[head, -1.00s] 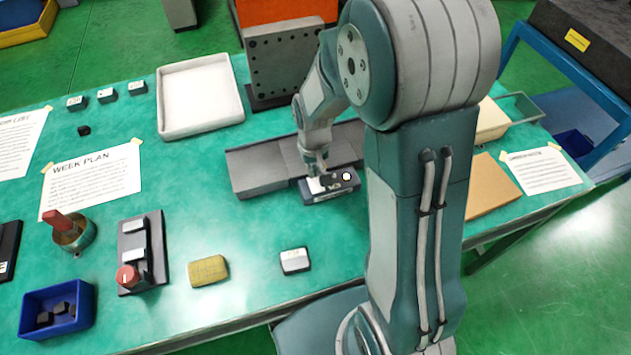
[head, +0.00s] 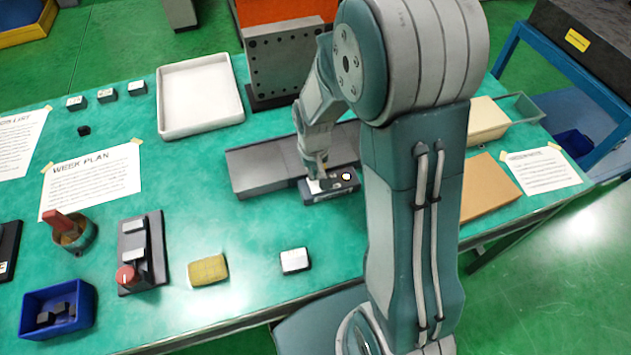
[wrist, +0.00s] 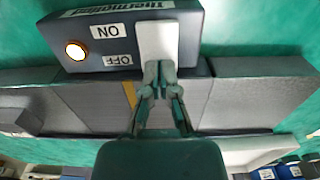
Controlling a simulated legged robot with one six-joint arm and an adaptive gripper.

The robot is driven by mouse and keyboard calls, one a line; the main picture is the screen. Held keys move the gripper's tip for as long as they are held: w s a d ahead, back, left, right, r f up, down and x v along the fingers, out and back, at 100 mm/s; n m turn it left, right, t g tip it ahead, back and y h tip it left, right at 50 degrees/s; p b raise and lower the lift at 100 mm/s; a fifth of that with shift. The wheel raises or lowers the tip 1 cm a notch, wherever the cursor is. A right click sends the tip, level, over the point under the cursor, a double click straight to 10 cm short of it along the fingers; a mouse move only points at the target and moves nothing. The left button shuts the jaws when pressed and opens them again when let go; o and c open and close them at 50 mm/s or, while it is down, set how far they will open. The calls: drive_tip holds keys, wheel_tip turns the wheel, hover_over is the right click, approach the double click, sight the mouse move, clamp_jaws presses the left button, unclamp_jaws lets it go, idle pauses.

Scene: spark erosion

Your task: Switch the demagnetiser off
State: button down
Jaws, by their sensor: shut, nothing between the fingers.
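The demagnetiser appears to be the dark blue-grey box (head: 330,195) on the bench, also large in the wrist view (wrist: 95,65). Its top carries ON and OFF labels and a white switch plate (wrist: 160,38). The label on its edge is only partly readable. A round lamp (wrist: 76,50) on it glows, with an orange rim. My gripper (wrist: 160,78) is shut and empty, its fingertips at the OFF-label end of the white plate. I cannot tell whether they touch it. In the head view my gripper (head: 319,178) is over the box's left part.
A grey stepped block (head: 258,170) lies behind the box. A white tray (head: 200,95) and a drilled metal plate (head: 285,65) stand farther back. A yellow sponge (head: 208,270) and a small white-topped block (head: 295,261) lie in front, with clear bench around them.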

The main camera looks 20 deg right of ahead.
drive_tip(key=shift+f, duration=0.15)
drive_tip(key=shift+r, duration=3.55)
drive_tip(key=shift+r, duration=0.1)
drive_tip(key=s+r+t, duration=0.5)
drive_tip(key=s+r, duration=1.1)
drive_tip(key=r, duration=0.1)
drive_tip(key=shift+s+t, duration=0.3)
drive_tip(key=shift+s, duration=0.05)
